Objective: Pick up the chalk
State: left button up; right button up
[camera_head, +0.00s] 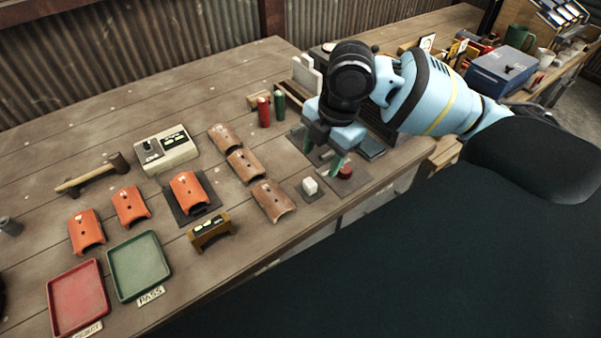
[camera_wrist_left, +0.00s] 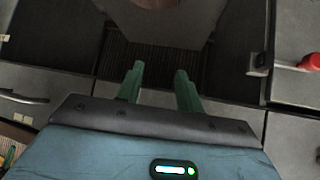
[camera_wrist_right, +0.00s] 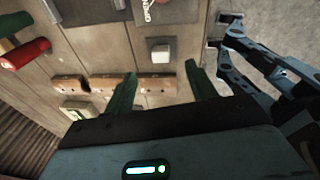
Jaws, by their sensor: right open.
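A small white block (camera_head: 310,186), which looks like the chalk, sits on a dark square pad near the table's front edge. The white block also shows in the right wrist view (camera_wrist_right: 160,52), ahead of the fingers. My right gripper (camera_head: 322,153) points down over the table, just behind the block in the head view. Its green fingers (camera_wrist_right: 162,70) are apart, with nothing held between them. My left gripper (camera_wrist_left: 159,72) shows only in its own wrist view. Its green fingers are apart and empty, away from the block.
Several clay tiles (camera_head: 272,199) lie left of the block. A red cylinder (camera_head: 263,112) and a green cylinder (camera_head: 279,104) stand behind. A red tray (camera_head: 77,296), a green tray (camera_head: 139,266) and a mallet (camera_head: 95,175) are farther left. A blue box (camera_head: 503,72) stands right.

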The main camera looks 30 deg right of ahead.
aim_at(311, 182)
jog(key=shift+s+a+f, duration=0.1)
jog(key=shift+s+f, duration=0.05)
jog(key=shift+f, duration=0.35)
jog(key=shift+s+a+f, duration=0.1)
jog(key=shift+f, duration=0.4)
jog(key=shift+w+f, duration=0.1)
jog(key=shift+f, duration=0.15)
jog(key=shift+w+a+f, duration=0.1)
jog(key=shift+f, duration=0.1)
jog(key=f, duration=0.2)
jog(key=a+f, duration=0.1)
jog(key=f, duration=0.1)
jog(key=shift+w, duration=0.35)
jog(key=shift+a+f, duration=0.1)
jog(key=shift+f, duration=0.25)
pick_arm(q)
jog(key=shift+s+a+f, duration=0.1)
jog(key=shift+s+f, duration=0.4)
jog(key=shift+s, duration=0.35)
